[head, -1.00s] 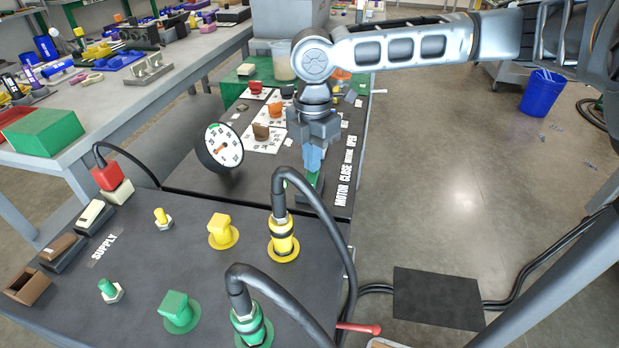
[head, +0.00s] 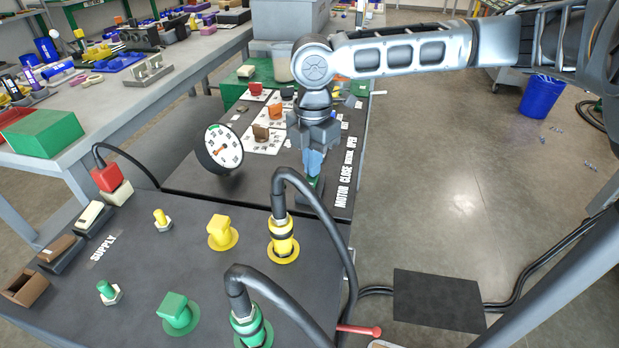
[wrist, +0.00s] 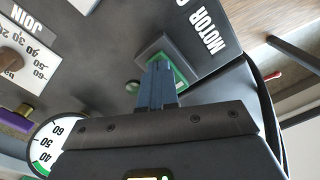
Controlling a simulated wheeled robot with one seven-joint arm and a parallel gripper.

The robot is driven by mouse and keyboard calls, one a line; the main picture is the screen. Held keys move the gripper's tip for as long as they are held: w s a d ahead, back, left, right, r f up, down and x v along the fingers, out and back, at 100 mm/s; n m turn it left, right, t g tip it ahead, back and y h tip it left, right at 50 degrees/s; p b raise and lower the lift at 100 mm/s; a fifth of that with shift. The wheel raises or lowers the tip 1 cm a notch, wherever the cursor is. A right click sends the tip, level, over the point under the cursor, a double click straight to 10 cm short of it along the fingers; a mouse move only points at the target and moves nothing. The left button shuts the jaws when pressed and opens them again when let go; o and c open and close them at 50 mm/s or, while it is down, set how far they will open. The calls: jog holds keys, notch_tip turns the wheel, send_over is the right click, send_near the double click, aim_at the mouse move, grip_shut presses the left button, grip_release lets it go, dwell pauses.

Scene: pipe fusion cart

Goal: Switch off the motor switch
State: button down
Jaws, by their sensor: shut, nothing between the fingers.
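The motor switch is a green rocker in a dark housing beside the MOTOR label. In the wrist view the switch (wrist: 180,72) is partly covered by my gripper's blue fingertips (wrist: 160,84). In the head view my gripper (head: 314,163) points down over the switch (head: 317,185), with its fingers together and nothing between them. The fingertips are at or just above the rocker; I cannot tell whether they touch it. The rocker's tilt is mostly hidden.
A round dial gauge (head: 223,148) stands to the left of my gripper. A yellow hose connector (head: 283,240) with a black hose arches up in front of the switch. Yellow and green knobs sit on the near panel.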

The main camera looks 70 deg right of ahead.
notch_tip(320, 180, up, 7)
jog(key=p, duration=0.6)
jog(key=shift+f, duration=0.15)
dwell(0.5)
